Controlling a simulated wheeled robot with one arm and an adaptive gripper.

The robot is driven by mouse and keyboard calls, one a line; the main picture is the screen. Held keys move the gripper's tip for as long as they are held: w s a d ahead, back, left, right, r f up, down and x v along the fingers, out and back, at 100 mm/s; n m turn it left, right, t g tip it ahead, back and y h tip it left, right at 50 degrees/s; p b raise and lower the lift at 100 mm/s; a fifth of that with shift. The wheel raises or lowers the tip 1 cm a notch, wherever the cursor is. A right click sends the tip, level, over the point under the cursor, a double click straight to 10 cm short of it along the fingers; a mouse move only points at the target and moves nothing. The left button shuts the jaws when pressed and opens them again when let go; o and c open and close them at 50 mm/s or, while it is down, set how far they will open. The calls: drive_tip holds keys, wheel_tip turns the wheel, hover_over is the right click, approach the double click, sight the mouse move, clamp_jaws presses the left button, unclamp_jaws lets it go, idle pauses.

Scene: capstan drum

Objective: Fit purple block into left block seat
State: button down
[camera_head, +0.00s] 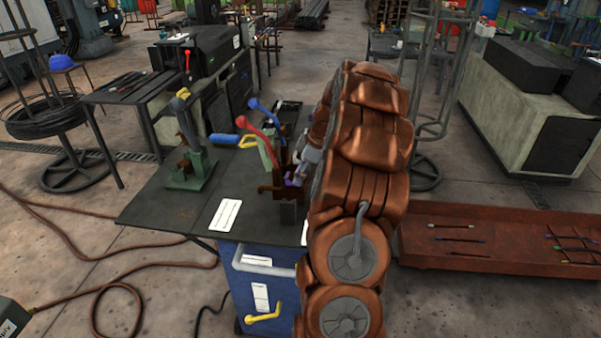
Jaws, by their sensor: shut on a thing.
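My arm crosses the middle of the view, and my gripper (305,164) is at its far end over the dark bench top, partly hidden by the arm. It is shut on the purple block (292,181), of which only a small part shows. The block is close beside a rusty brown bracket (269,189) on the bench. A red-handled lever (256,130) and a blue-handled lever (263,112) rise behind the bracket. I cannot make out the left block seat, or whether the block touches it.
The dark bench top (180,212) stands on a blue cabinet (255,290) with a grey handle. A green fixture (190,165) stands at its left, with a blue-and-yellow tool (228,139) nearby. A white label (226,214) lies in front. A rust-red tray (480,222) is at right.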

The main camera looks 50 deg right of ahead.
idle(0.3)
drive_tip(key=c, duration=0.7)
unclamp_jaws()
drive_tip(key=shift+o, duration=0.2)
drive_tip(key=v, duration=1.2)
drive_tip(key=shift+r, duration=0.1)
